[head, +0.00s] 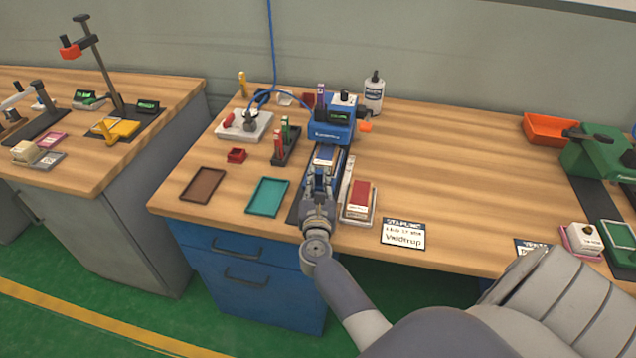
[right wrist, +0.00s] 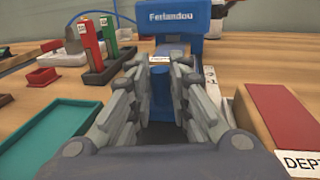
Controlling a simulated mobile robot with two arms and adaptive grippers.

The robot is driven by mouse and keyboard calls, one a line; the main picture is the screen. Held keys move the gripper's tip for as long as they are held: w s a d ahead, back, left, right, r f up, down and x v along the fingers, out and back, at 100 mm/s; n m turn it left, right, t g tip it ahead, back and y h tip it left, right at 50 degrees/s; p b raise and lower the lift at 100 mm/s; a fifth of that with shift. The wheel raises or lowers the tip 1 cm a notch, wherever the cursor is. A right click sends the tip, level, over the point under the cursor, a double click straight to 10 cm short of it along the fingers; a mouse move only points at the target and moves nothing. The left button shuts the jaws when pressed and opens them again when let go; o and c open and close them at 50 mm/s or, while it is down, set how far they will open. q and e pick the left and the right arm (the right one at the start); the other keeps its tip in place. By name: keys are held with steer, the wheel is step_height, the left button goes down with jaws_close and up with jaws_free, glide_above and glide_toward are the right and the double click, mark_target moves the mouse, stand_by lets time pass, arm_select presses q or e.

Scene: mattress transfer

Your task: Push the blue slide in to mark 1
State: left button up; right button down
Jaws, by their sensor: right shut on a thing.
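The blue machine (head: 330,131) stands on the wooden bench with its head over a low track, and its name also shows in the right wrist view (right wrist: 180,18). My right gripper (head: 322,168) lies along the track in front of the machine, pointing at it. In the right wrist view its fingers (right wrist: 160,72) are shut on the blue slide (right wrist: 160,92), which shows as a narrow blue piece between them. A pale strip with marks (right wrist: 210,76) runs beside the track on the right; mark 1 cannot be read clearly. My left gripper is not in view.
A red-topped block (head: 362,195) stands close right of the track. A teal tray (head: 268,196), a brown tray (head: 203,185) and a dark holder (head: 286,147) with red and green pieces are on the left. The bench's middle right is clear.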

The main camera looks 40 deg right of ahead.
steer(key=c, duration=1.5)
jaws_free()
steer(key=v, duration=1.2)
